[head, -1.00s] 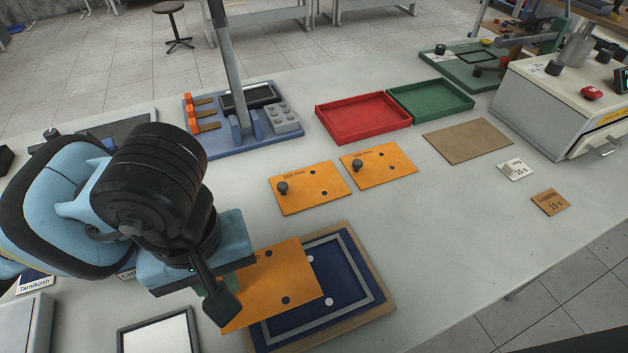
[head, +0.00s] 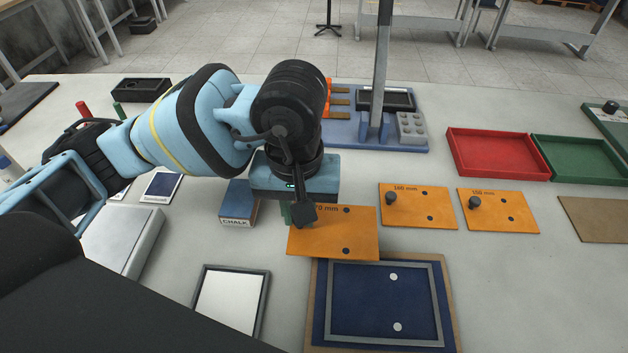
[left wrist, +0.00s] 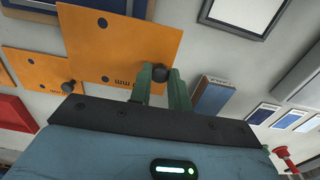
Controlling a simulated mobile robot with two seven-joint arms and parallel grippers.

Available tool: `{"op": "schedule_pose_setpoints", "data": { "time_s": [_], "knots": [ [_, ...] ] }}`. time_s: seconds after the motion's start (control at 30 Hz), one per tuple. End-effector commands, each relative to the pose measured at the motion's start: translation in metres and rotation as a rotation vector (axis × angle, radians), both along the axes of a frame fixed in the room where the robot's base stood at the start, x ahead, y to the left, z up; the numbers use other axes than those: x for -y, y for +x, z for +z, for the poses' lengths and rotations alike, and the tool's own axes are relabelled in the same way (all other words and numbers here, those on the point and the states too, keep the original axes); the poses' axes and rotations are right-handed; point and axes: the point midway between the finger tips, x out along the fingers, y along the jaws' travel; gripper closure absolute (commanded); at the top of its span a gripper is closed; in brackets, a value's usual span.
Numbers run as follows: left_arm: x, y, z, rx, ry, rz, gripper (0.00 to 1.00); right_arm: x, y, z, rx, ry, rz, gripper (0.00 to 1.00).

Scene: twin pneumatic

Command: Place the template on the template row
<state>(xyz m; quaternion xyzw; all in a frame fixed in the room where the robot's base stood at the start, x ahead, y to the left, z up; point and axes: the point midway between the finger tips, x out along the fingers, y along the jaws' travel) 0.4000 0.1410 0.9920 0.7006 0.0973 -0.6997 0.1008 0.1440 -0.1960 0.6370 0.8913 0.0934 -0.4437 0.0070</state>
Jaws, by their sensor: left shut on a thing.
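My left gripper (head: 297,212) is shut on the black knob of an orange template (head: 348,234). It holds the template roughly level, just behind the framed blue board, and its near edge meets the board's back edge in the head view. The left wrist view shows the knob (left wrist: 160,74) between the green fingers and the template (left wrist: 112,42) beyond it. Part of its label is hidden by my gripper. In a row to the right lie two more orange templates, marked 160 mm (head: 420,210) and 150 mm (head: 505,213), each with a black knob. My right gripper is not in view.
The blue board (head: 375,305) lies in front. A chalk box (head: 238,204) stands close left of my gripper, and a white framed panel (head: 228,305) lies nearer. A blue fixture with a post (head: 376,135), a red tray (head: 497,155) and a green tray (head: 585,160) stand behind.

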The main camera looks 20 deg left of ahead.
Motion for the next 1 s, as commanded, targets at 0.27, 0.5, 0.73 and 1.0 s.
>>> {"op": "schedule_pose_setpoints", "data": {
  "time_s": [0.27, 0.5, 0.73, 1.0],
  "knots": [
    [-0.011, 0.059, -0.004, 0.000, 0.000, 0.004, 1.00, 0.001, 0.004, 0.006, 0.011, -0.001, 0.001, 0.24],
    [-0.018, 0.090, -0.008, 0.001, -0.001, -0.001, 1.00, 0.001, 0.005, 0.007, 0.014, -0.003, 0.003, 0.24],
    [-0.019, 0.094, -0.009, 0.000, -0.001, -0.003, 1.00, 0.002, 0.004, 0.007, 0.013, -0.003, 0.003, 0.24],
    [-0.019, 0.093, -0.032, -0.002, 0.000, 0.000, 1.00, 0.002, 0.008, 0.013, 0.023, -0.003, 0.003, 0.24]
  ]
}}
